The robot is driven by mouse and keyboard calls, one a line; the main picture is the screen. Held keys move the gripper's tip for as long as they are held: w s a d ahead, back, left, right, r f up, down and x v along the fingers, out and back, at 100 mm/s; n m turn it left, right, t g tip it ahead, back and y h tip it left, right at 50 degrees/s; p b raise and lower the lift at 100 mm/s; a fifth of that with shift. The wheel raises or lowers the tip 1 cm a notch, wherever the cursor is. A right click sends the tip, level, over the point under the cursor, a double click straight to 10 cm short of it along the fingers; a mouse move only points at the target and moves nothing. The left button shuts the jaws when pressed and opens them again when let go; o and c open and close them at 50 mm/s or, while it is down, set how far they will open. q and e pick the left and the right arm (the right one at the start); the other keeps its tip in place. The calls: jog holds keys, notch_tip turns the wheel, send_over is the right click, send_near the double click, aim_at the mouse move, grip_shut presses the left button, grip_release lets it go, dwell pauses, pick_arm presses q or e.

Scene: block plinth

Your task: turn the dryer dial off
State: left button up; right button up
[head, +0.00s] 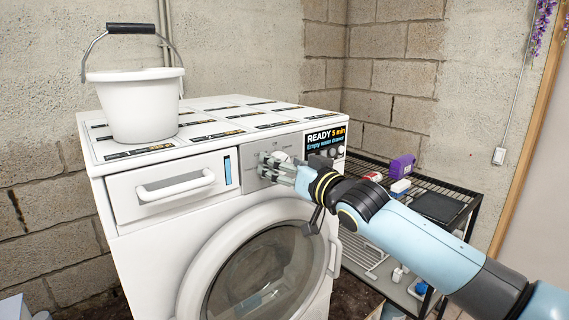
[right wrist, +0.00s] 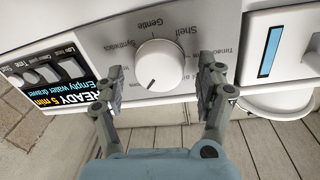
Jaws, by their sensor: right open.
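The dryer (head: 140,205) is a white front-loader with its round door shut. Its white round dial (right wrist: 160,63) sits on a silver panel, upside down in the right wrist view. The dial's dark mark points to the lower left there, and printed labels such as "Gentle", "Synthetics" and "Shelf" surround it. My right gripper (right wrist: 163,88) is open, with one finger on either side of the dial and a visible gap to each. In the head view my right gripper (head: 268,167) is at the panel and partly hides the dial. My left gripper is out of view.
A white bucket (head: 138,105) stands on the dryer top. A display (head: 326,138) reads "READY 5 min, Empty water drawer". The water drawer (head: 165,190) is left of the dial. A wire shelf (head: 440,178) with bottles and boxes stands at the right, beneath my arm.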

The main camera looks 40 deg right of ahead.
jog(key=shift+c, duration=0.3)
jog(key=c, duration=1.1)
jog(key=shift+n, duration=0.3)
jog(key=shift+a+n+t+p, duration=0.1)
jog(key=shift+n+t+p, duration=0.35)
jog(key=shift+n, duration=3.75)
jog(key=o, duration=1.2)
jog(key=shift+f, duration=0.1)
jog(key=shift+c, duration=0.2)
